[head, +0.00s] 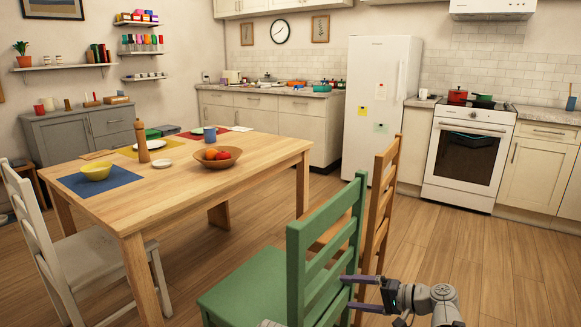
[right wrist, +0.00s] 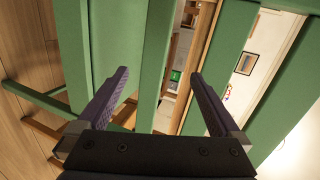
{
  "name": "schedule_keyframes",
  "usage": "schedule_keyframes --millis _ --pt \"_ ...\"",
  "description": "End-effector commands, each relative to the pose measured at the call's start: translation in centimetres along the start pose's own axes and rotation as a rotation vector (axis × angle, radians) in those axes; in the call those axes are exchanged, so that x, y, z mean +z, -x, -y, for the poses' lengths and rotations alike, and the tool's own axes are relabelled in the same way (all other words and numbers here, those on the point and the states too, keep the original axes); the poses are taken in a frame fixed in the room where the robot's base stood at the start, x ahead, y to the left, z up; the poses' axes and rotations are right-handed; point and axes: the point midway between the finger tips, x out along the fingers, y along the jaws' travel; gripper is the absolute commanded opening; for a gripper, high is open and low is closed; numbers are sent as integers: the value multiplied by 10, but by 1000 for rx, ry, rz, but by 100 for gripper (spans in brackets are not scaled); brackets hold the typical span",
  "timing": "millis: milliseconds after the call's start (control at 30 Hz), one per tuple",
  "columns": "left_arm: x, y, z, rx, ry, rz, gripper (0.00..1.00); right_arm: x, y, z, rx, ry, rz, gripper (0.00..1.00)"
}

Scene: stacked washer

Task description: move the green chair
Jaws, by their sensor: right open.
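The green chair (head: 290,270) stands upright on the floor at the lower middle of the head view, its slatted back toward me and its seat on the left. My right gripper (head: 343,292) is open beside the right part of the chair's back, fingers pointing left at the slats. In the right wrist view, green slats of the chair (right wrist: 155,60) fill much of the picture. One slat shows between the open fingers of the right gripper (right wrist: 159,77); I cannot tell whether they touch it. My left gripper is not seen; only a small grey piece shows at the bottom edge.
A wooden table (head: 200,187) with dishes stands left of the green chair. An orange-brown wooden chair (head: 380,200) is close behind it on the right. A white chair (head: 90,260) is at left. Open floor (head: 500,262) lies to the right, before the oven (head: 466,155).

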Motion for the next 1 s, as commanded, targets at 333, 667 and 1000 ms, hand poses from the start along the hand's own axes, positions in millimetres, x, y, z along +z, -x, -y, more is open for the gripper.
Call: schedule_keyframes --millis 333,667,1000 --pt "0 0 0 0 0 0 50 80 -33 -84 502 157 169 100" --pt "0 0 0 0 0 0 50 124 2 -151 1054 389 286 100" --pt "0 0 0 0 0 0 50 172 -16 -146 1229 575 439 100"
